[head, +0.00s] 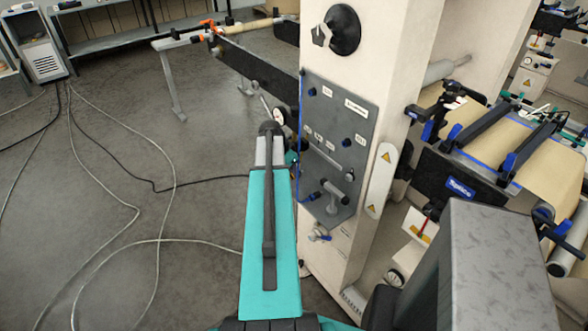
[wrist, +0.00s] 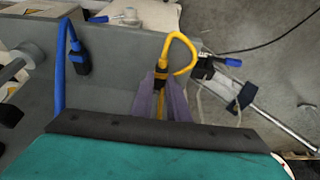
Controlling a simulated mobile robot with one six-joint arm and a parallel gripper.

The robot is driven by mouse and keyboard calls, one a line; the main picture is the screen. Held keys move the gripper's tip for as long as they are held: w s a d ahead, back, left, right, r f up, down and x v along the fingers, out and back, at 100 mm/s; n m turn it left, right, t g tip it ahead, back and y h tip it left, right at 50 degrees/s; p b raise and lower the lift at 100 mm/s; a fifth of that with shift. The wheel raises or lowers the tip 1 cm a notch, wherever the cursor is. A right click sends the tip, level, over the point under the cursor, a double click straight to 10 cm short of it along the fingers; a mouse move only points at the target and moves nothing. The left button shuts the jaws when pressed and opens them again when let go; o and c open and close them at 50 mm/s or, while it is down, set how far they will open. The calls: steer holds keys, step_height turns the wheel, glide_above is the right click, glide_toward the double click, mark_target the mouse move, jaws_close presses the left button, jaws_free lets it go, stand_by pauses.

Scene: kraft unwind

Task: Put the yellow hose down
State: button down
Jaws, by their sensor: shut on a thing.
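The yellow hose (wrist: 193,58) shows in the wrist view as a hooked loop with a dark end fitting. My gripper (wrist: 161,80) is shut on it near that fitting, and the loop rises beyond the fingertips and curls to the right. A short yellow length runs down between the fingers, and the rest is hidden behind my wrist. In the head view my teal arm reaches forward beside the grey panel (head: 345,130); it hides the gripper, and I cannot make out the yellow hose there.
A blue hose (wrist: 61,75) with a dark fitting hangs left of the gripper. Blue-handled fittings (wrist: 243,96) and a metal bar (wrist: 288,127) are at the right. The cream machine column (head: 385,60) stands close right of my arm. Cables (head: 135,205) cross the open floor at left.

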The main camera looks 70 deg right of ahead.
steer(key=shift+f, duration=0.3)
steer(key=c, duration=1.7)
jaws_free()
steer(key=shift+r, duration=0.35)
steer(key=shift+b+v, duration=1.5)
steer(key=shift+v, duration=4.4)
steer(key=shift+a+f, duration=0.1)
steer(key=shift+w, duration=0.1)
